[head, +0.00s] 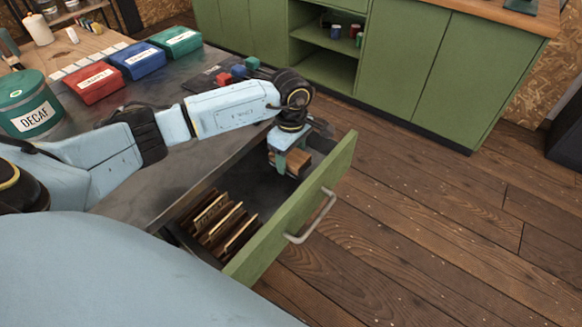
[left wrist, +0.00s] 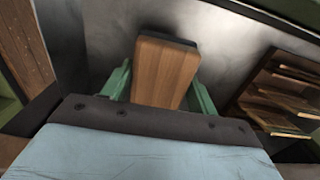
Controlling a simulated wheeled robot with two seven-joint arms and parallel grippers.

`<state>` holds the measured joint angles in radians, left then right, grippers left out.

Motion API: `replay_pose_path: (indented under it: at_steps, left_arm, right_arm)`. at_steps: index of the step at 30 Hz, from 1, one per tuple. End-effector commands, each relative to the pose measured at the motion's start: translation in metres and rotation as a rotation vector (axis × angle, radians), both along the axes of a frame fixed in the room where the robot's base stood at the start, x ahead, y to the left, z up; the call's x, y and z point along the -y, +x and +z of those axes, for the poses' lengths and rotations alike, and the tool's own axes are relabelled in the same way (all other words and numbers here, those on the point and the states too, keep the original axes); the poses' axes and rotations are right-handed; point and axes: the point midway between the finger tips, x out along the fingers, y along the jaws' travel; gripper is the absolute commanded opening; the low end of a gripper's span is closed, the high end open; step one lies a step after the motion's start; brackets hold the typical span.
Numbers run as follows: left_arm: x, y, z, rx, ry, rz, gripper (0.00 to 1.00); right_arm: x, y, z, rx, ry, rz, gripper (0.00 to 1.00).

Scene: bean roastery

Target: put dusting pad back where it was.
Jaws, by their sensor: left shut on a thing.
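The dusting pad (left wrist: 163,72) is a wooden block with a dark layer along its far end, between the green fingers of my left gripper (left wrist: 160,92) in the left wrist view. In the head view the left gripper (head: 290,160) reaches down into the open drawer (head: 318,203), at its far end, and the pad's brown side (head: 296,163) shows by the fingers. The gripper is shut on the pad. I cannot tell whether the pad touches the drawer floor (left wrist: 108,28). My right gripper is not in view.
Several upright wooden slats (head: 222,222) fill the drawer's near end; they also show in the left wrist view (left wrist: 285,90). The drawer's green front has a metal handle (head: 312,217). The worktop (head: 165,185) bears a DECAF tin (head: 28,100) and coloured boxes (head: 143,62).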

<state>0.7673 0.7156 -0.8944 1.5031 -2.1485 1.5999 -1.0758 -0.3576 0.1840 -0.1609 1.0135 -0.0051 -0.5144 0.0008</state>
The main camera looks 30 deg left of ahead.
Motion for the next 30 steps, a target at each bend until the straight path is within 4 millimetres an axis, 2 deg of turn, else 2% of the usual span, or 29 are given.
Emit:
replay_pose_path:
  at_steps: [6,9,24,25,29,30]
  left_arm:
    - [0.000,0.000,-0.030,-0.002,-0.001,0.002,0.40]
    - [0.000,0.000,-0.038,-0.001,0.000,0.001,0.40]
    - [0.000,0.000,-0.042,0.001,0.001,0.001,0.40]
    - [0.000,0.000,-0.042,0.000,0.001,0.001,0.62]
    - [0.000,0.000,-0.042,0.000,0.001,0.001,0.79]
    - [0.000,0.000,-0.042,0.000,0.001,0.001,0.80]
  right_arm:
    - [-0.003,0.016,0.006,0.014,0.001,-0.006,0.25]
    - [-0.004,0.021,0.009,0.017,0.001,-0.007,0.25]
    - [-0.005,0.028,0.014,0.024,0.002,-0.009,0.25]
    - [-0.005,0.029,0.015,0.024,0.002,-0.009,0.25]
    - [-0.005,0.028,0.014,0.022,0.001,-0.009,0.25]
    - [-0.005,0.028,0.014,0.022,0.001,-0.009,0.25]
